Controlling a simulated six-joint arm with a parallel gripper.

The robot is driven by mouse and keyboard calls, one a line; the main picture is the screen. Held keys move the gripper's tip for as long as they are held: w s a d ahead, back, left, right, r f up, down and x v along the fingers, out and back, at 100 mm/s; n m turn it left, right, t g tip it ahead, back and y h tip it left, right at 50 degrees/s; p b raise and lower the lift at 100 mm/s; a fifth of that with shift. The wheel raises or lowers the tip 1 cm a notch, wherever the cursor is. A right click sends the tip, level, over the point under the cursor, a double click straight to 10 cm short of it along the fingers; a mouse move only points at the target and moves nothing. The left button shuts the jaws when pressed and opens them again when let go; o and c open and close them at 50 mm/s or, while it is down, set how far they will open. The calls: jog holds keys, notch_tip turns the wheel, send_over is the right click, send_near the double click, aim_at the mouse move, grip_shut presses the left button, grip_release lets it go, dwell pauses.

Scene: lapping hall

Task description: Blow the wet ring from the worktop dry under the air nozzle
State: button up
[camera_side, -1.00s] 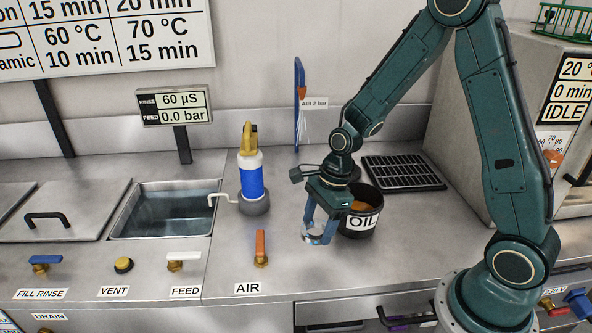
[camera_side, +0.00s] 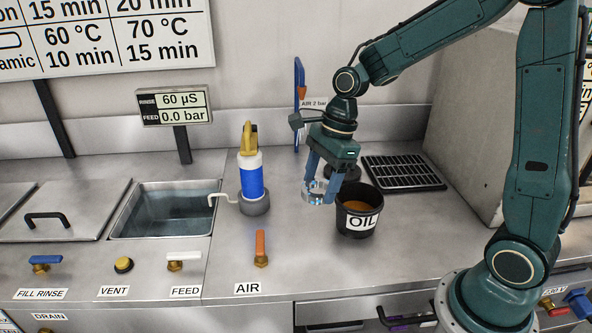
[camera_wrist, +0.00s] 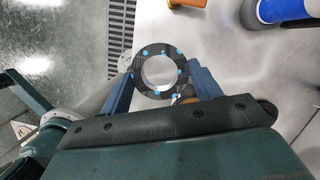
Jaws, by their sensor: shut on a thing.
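My gripper (camera_side: 322,188) is shut on a ring (camera_side: 317,194) and holds it above the worktop (camera_side: 230,275), left of and close to the oil pot. In the wrist view the ring (camera_wrist: 142,76) is dark and flat with a wide hole, gripped between two blue fingers. Several blue drops show around its face. An upright blue piece with an orange part (camera_side: 299,85) stands at the back wall beside an "AIR 2 bar" label (camera_side: 314,103); I cannot tell which part is the nozzle's outlet. An orange-handled valve (camera_side: 261,247) stands behind the AIR label at the front.
The black OIL pot (camera_side: 358,223) is open and stands close to my gripper. A black rack (camera_side: 403,172) lies behind it. A blue and white bottle (camera_side: 251,178) stands left, beside a water-filled sink (camera_side: 165,212). The worktop between bottle and pot is clear.

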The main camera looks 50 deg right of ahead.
jog(key=shift+w, duration=0.1)
dwell(0.4)
jog(key=w+d+f+n+t+h, duration=0.1)
jog(key=w+d+f+t+h, duration=0.3)
jog(key=w+d, duration=0.5)
jog(key=shift+w+d+t+h, duration=0.35)
jog(key=shift+d+t+h, duration=0.45)
jog(key=shift+t+h, duration=0.55)
jog(key=shift+w+d, duration=0.15)
jog(key=w+d+f, duration=0.3)
jog(key=w+d, duration=0.8)
dwell(0.9)
dwell(3.1)
